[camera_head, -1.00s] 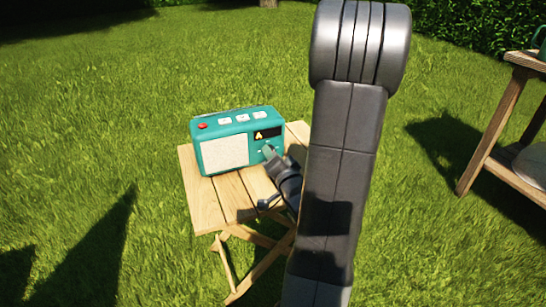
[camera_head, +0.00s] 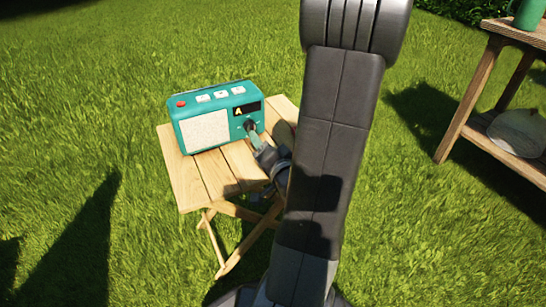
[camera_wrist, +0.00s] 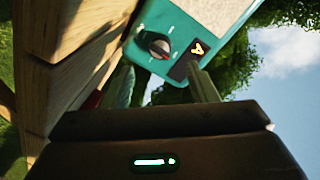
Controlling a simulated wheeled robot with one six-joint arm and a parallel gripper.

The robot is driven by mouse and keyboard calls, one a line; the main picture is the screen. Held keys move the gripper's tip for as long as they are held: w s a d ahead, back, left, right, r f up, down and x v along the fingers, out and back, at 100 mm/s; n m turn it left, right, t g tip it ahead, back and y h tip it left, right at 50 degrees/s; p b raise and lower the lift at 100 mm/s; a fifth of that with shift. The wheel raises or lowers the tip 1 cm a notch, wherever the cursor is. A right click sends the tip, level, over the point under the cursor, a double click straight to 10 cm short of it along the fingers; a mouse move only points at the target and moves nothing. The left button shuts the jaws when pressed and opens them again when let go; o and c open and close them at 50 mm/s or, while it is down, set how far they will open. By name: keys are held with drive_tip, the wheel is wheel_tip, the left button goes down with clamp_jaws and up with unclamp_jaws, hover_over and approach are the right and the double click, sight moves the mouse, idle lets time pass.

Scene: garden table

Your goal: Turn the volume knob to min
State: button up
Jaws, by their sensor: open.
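The teal radio (camera_head: 205,134) stands upright on a small wooden folding table (camera_head: 180,185). Its dark round volume knob (camera_head: 249,125) is on the front at the right, below the lit display (camera_head: 247,108). In the wrist view the knob (camera_wrist: 156,45) shows a red mark on its side, with small scale marks around it. My gripper (camera_wrist: 160,70) is open and empty. Its fingers lie to either side of and below the knob in that view, and seem apart from it. In the head view my gripper (camera_head: 256,139) is just in front of the knob.
The radio's top has a red button (camera_head: 181,104) and several white buttons (camera_head: 221,94). A wooden shelf table (camera_head: 470,105) with a green vessel (camera_head: 528,14) stands at the right. Open grass surrounds the folding table.

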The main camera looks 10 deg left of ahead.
sight(251, 128)
drive_tip(key=v, duration=0.7)
drive_tip(key=shift+w+a, duration=0.1)
idle(0.5)
drive_tip(key=x, duration=1.3)
drive_tip(key=shift+w+a+b, duration=0.15)
drive_tip(key=shift+w+b, duration=0.15)
